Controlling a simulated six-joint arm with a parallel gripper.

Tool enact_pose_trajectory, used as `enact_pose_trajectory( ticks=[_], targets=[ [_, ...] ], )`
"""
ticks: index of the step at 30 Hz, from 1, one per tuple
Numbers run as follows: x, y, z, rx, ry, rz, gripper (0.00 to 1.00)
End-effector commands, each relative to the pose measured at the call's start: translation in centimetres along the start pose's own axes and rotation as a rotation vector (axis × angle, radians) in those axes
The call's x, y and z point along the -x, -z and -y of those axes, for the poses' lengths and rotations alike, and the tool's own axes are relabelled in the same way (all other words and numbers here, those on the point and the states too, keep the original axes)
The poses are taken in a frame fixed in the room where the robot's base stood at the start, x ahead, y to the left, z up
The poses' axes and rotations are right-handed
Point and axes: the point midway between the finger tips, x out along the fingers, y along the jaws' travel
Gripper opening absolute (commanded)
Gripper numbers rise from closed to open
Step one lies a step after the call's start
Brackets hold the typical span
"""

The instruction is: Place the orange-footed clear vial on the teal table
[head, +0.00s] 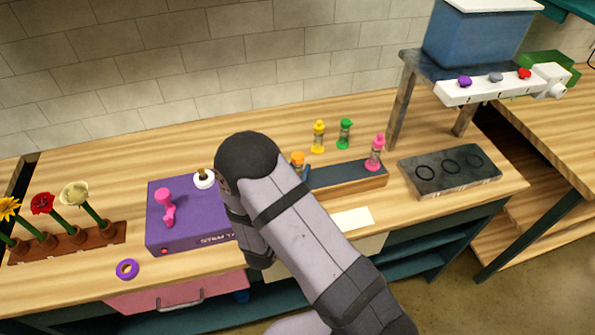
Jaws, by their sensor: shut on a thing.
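An orange-capped vial (297,159) shows just past the upper edge of my arm. Only its top part is visible; its foot is hidden. It stands by the left end of a long wooden block with a dark top (345,175). My gripper is hidden behind my own arm, so its hold on anything does not show. A workbench with a wooden top (250,125) and a dark teal frame (440,240) carries these things; no separate teal tabletop is clear to me.
Yellow (318,136) and green (344,134) vials stand behind the block; a pink vial (375,152) stands at its right end. A purple box (180,225), purple ring (127,269) and flower rack (70,245) are left.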

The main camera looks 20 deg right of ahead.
Motion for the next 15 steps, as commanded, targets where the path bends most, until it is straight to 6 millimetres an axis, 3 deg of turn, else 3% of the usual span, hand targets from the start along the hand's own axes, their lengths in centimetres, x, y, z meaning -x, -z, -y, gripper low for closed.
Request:
enact_pose_trajectory(
  ticks=[1,2,4,15],
  targets=[
    [-0.03,-0.21,0.02,-0.001,0.0,-0.003,0.0],
    [-0.01,-0.21,-0.01,0.0,0.0,0.0,0.28],
    [-0.01,-0.15,-0.01,0.0,0.0,0.0,0.42],
    [0.0,-0.04,-0.01,0.001,0.0,0.0,0.42]
  ],
)
